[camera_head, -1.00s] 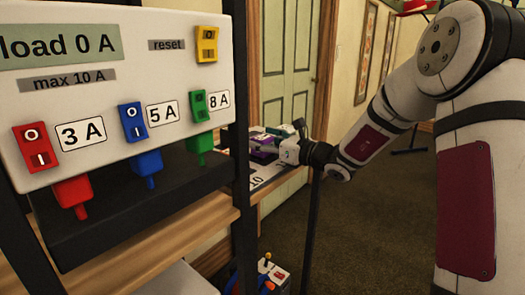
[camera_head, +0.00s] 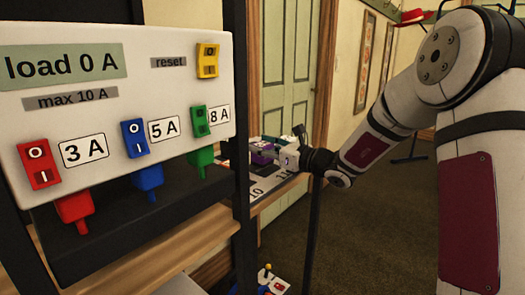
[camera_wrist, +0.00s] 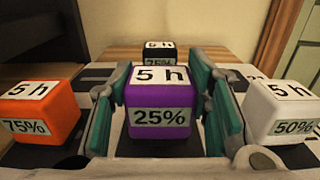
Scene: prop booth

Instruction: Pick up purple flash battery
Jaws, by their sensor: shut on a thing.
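The purple flash battery (camera_wrist: 160,148) is a rounded cube with a "5 h" label on top and a "25%" label on its front. In the wrist view it sits between the two teal-padded fingers of my gripper (camera_wrist: 168,110), which is shut on it. In the head view the purple battery (camera_head: 262,158) shows small on the far shelf, partly hidden by my gripper (camera_head: 280,155). I cannot tell whether it is clear of the surface below.
An orange battery (camera_wrist: 42,112) marked 75% stands at left, a white one (camera_wrist: 284,112) marked 50% at right, and a black one (camera_wrist: 160,52) behind. A switch panel (camera_head: 110,120) with coloured plugs and a dark upright post (camera_head: 243,200) stand nearer.

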